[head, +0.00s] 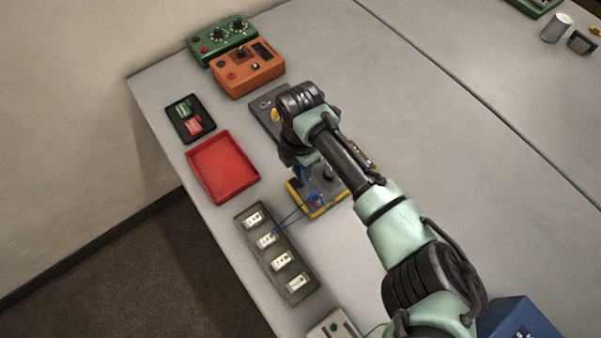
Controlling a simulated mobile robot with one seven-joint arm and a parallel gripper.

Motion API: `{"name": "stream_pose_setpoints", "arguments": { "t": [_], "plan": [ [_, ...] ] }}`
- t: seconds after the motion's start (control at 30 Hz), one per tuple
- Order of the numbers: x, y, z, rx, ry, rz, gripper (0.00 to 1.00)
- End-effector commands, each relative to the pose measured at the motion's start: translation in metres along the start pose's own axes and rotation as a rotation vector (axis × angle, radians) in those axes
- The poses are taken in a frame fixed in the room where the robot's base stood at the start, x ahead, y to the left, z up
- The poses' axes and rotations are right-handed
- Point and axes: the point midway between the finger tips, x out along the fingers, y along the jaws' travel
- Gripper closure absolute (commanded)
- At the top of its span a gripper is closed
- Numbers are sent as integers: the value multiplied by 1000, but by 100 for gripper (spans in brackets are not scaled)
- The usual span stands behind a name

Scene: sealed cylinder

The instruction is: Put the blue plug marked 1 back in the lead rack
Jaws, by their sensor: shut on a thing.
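My gripper (301,166) points down over the near-left end of a grey block with yellow edges (318,212). It is shut on a small blue piece (302,177), which looks like the blue plug; its number cannot be read and the fingertips are partly hidden by my wrist. Another blue piece with a little red (315,199) sits at the block's near end. Thin blue leads (291,215) run from there down-left to a long grey tray (306,293) of white labelled pieces. I cannot tell for certain which thing is the lead rack.
A red tray (222,168) and a black tray (184,128) with green and red pieces lie to the left. Orange (247,72) and green (206,45) control boxes stand at the back. A dark grey plate (264,103) lies behind my wrist.

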Motion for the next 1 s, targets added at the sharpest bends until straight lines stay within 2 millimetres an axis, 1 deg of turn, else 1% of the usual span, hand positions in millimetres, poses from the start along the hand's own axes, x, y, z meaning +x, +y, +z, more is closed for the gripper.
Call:
{"name": "stream_pose_setpoints", "arguments": {
  "t": [0.03,0.7,1.0],
  "plan": [
    [-4,0,0,0,0,0,100],
    [-31,0,0,-1,1,1,100],
    [-32,0,0,-1,0,0,100]
  ]
}}
